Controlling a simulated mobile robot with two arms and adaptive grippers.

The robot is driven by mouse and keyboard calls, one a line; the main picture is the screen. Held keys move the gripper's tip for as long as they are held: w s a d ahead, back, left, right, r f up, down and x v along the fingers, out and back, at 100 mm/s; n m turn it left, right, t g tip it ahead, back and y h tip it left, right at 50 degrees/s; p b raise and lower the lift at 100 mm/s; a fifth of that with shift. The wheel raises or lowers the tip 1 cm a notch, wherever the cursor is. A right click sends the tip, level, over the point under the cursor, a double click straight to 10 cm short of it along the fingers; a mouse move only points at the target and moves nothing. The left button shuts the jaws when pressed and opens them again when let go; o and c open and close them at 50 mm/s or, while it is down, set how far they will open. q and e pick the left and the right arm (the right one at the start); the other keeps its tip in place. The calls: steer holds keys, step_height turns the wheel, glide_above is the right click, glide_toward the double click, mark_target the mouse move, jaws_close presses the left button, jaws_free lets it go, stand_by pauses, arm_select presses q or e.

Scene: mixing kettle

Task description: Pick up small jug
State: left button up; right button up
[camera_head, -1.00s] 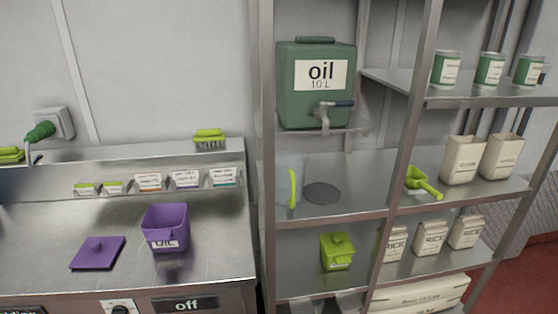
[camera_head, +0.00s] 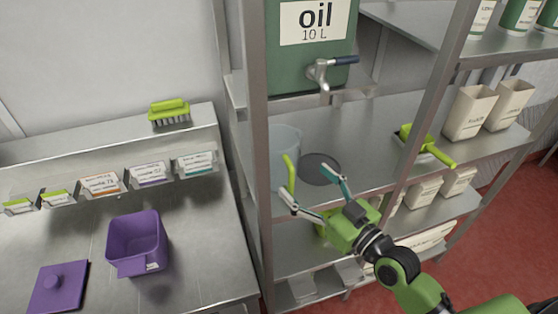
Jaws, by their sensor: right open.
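The small jug (camera_head: 283,146) is translucent, with a bright green handle (camera_head: 290,172) on its front right side. It stands upright on the middle shelf, just behind the left shelf post. My right gripper (camera_head: 310,182) is open and empty, in front of the jug and to its lower right. Its left fingertip appears close to the lower end of the handle; whether they touch I cannot tell. Its right finger overlaps the edge of a dark round disc (camera_head: 318,168) in the picture. My left gripper is not in view.
Metal shelf posts (camera_head: 262,150) stand left and right (camera_head: 425,110). A green scoop (camera_head: 425,143) lies to the right. A purple container (camera_head: 137,243) is on the left counter.

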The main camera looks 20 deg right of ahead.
mark_target(281, 159)
steer(key=x, duration=0.5)
steer(key=shift+p, duration=0.4)
steer(key=shift+w+a+f, duration=0.1)
steer(key=shift+w, duration=0.3)
steer(key=shift+w+a+p, duration=0.1)
steer(key=shift+w+p, duration=0.25)
steer(key=p+x, duration=0.1)
steer(key=x, duration=0.2)
steer(key=shift+w+f, duration=0.2)
steer(key=shift+w, duration=0.15)
steer(key=shift+w+a+f, duration=0.1)
steer(key=shift+w+a, duration=0.05)
steer(key=shift+w, duration=0.15)
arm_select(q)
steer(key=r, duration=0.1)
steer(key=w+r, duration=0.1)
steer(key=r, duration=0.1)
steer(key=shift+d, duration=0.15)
arm_select(e)
steer(key=shift+s, duration=0.1)
steer(key=shift+c, duration=0.4)
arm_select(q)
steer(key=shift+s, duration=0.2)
arm_select(e)
steer(key=c, duration=0.9)
